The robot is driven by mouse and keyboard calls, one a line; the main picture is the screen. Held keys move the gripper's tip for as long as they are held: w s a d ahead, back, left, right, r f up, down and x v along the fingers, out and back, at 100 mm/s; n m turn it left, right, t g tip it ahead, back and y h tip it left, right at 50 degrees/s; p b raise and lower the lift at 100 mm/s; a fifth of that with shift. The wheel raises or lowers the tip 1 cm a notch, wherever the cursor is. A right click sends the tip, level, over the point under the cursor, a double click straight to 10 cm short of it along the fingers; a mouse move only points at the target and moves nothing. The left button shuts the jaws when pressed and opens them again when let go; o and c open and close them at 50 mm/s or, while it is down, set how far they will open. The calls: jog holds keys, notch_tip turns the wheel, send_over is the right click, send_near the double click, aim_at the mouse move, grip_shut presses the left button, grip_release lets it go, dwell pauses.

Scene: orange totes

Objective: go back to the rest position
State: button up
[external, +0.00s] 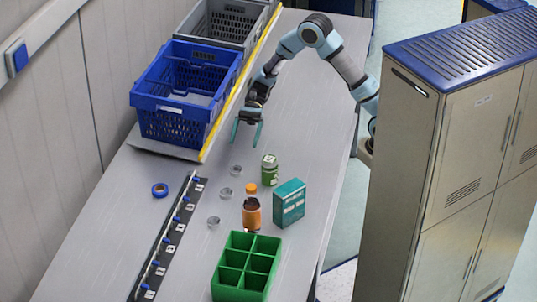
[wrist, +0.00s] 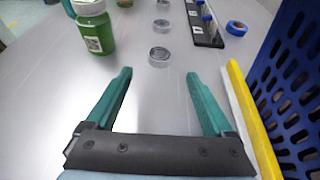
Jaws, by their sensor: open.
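My gripper (external: 247,133) hangs over the table, just right of the blue tote, with its two teal fingers spread apart. In the wrist view my gripper (wrist: 158,85) is open with nothing between the fingers. A green jar with a white lid (external: 269,170) stands on the table in front of it, and the jar also shows at the upper left of the wrist view (wrist: 95,30). Several small metal tins stand beside the jar; the nearest tin (wrist: 159,56) lies beyond the fingertips. My gripper touches none of these.
A blue tote (external: 165,125) and a grey tote (external: 228,30) stand behind a yellow edge strip. An orange bottle (external: 252,213), teal box (external: 288,204), green divided crate (external: 220,280), blue tape roll (external: 160,190) and black rail (external: 170,235) are on the table. A cabinet (external: 440,170) stands right.

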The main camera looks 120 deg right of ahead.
jog(key=shift+v, duration=0.75)
